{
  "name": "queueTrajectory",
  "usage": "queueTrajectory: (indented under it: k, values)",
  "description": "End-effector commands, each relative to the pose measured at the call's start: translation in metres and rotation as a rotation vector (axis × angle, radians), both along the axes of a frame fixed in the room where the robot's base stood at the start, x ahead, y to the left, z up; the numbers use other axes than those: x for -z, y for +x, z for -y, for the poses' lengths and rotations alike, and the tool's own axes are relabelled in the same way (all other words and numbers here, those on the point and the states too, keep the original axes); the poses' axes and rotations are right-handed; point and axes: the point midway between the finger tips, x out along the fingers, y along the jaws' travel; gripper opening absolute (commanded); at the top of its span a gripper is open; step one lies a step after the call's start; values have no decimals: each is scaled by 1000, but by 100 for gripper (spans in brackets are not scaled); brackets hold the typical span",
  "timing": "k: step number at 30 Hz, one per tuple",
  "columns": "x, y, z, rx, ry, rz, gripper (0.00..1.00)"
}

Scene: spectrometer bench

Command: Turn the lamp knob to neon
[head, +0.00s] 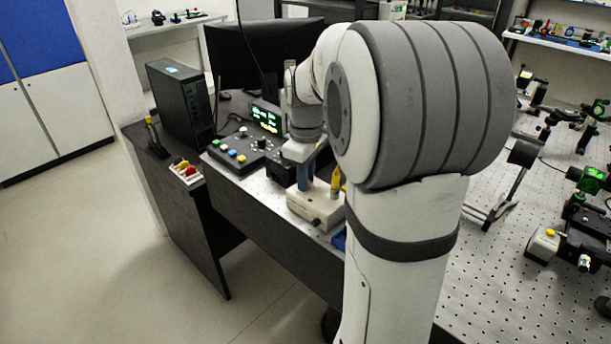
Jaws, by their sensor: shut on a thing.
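A cream lamp box (312,207) stands near the front edge of the perforated bench, with a small dark round part on its front face. My gripper (306,184) points down at the top of this box. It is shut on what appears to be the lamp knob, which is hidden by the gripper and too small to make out. The knob's marks, including neon, cannot be read from here, so its setting cannot be told. A blue part shows between my wrist and the box.
A yellow-topped part (336,180) stands close right of the gripper. A control panel with coloured buttons (238,150) and a green-lit display (266,117) are to the left. A black computer tower (180,103) stands behind. My arm hides much of the bench's middle.

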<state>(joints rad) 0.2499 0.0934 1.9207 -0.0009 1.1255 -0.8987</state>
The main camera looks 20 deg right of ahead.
Motion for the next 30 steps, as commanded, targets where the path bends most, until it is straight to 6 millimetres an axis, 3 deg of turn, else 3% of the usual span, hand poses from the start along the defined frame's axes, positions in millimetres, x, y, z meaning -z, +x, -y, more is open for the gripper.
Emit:
queueTrajectory:
  k: [11, 30]
  values:
    - [-1, -1, 1, 134, 3, -5, 0]
    - [-1, -1, 0, 669, 2, -5, 0]
